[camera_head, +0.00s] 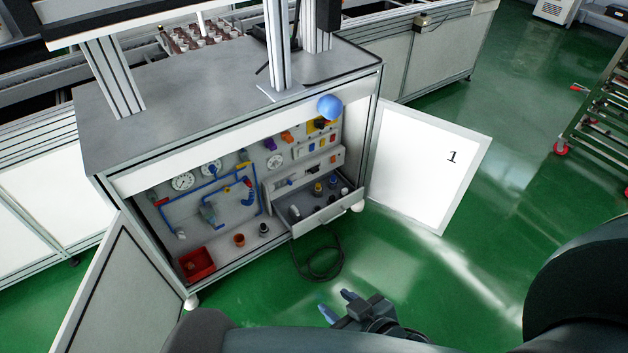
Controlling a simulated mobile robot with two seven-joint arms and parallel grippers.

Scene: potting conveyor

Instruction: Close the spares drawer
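The spares drawer (328,213) is pulled out at the lower right of the open cabinet. Its light grey front faces the floor in front, and several small dark, blue and yellow fittings lie inside. My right gripper (338,304) is below the drawer in the picture, apart from it. Its two blue-tipped fingers are spread with nothing between them. My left gripper is not in view.
The cabinet (225,98) has an open right door (425,165), marked 1, and an open left door (112,285). A dark cable (318,272) hangs below the drawer. A red bin (197,264) sits inside at left. Green floor is clear in front.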

